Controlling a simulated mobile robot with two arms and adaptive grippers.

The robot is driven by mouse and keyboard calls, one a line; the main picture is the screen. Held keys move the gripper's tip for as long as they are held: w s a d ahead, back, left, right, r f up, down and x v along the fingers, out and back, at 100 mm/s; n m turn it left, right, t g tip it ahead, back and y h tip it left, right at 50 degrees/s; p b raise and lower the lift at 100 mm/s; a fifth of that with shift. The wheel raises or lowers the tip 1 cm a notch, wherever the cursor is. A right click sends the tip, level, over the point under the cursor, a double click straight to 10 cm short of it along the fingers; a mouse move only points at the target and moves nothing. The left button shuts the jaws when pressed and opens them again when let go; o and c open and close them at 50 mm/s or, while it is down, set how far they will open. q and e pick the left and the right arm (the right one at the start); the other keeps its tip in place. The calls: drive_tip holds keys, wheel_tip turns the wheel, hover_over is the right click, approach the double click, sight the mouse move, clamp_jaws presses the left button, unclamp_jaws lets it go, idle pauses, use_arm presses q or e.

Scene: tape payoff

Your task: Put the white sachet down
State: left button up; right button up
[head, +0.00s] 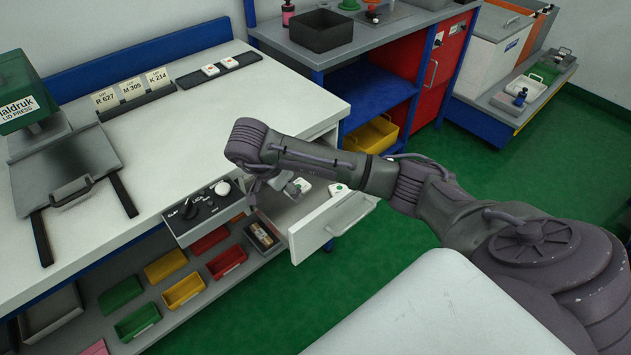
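My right arm reaches in from the right over an open white drawer (333,226) under the worktable. My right gripper (257,188) points down at the drawer's left part, mostly hidden behind its own wrist, so its fingers and anything between them are unclear. A small white sachet-like item with a green mark (338,190) lies at the drawer's right side. Another small white item (301,185) shows inside the drawer beneath the arm, partly hidden. Two white pieces with red marks (210,70) lie on a dark strip at the table's back. My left gripper is not in view.
The white worktable (185,130) has a wide clear middle. A lid press (65,165) stands at left, with label cards (131,88) behind. A control box with knobs (205,210) is beside the drawer. Coloured bins (183,290) sit on the shelf below.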

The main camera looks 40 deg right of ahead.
drive_tip(key=f, duration=0.2)
drive_tip(key=f+m, duration=0.1)
drive_tip(key=shift+s+d, duration=0.25)
drive_tip(key=shift+s, duration=0.15)
hover_over(294, 217)
drive_tip(key=s+a, duration=0.1)
drive_tip(key=s, duration=0.1)
wheel_tip(294, 217, down, 4)
drive_tip(key=shift+w+f, duration=0.1)
drive_tip(key=shift+f, duration=0.05)
wheel_tip(294, 217, down, 3)
drive_tip(key=shift+f, duration=0.2)
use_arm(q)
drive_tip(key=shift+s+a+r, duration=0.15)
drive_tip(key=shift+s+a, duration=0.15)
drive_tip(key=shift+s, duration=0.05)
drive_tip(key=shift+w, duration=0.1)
use_arm(e)
drive_tip(key=shift+f, duration=0.1)
drive_tip(key=o, duration=1.1)
